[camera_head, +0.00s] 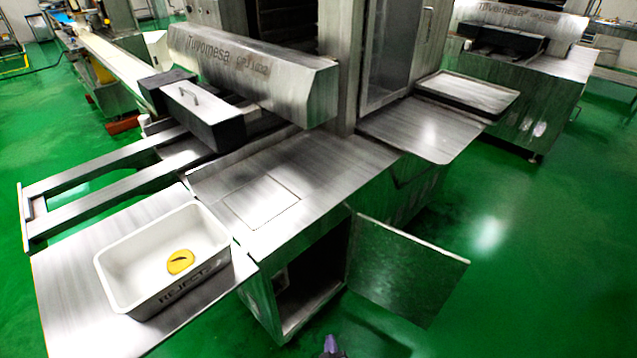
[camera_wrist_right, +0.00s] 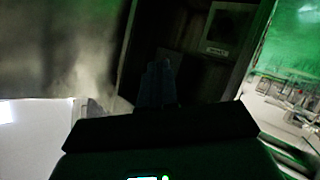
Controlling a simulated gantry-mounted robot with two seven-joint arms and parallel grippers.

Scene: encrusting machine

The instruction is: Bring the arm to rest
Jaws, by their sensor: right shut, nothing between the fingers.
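My right gripper (camera_head: 331,346) shows only as a small purple-grey tip at the bottom edge of the head view, in front of the open cabinet and below its door. In the right wrist view its dark fingers (camera_wrist_right: 160,84) are together, shut and empty. They point toward a dark cabinet interior. My left gripper is not in view. The rest of the right arm is hidden below the head view.
The cabinet door (camera_head: 404,270) stands open to the right. A white reject bin (camera_head: 118,284) holding a yellow piece (camera_head: 180,262) sits on a metal shelf (camera_head: 62,262) at the left. The steel worktop (camera_head: 325,165) is clear. Green floor (camera_head: 540,250) is free at the right.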

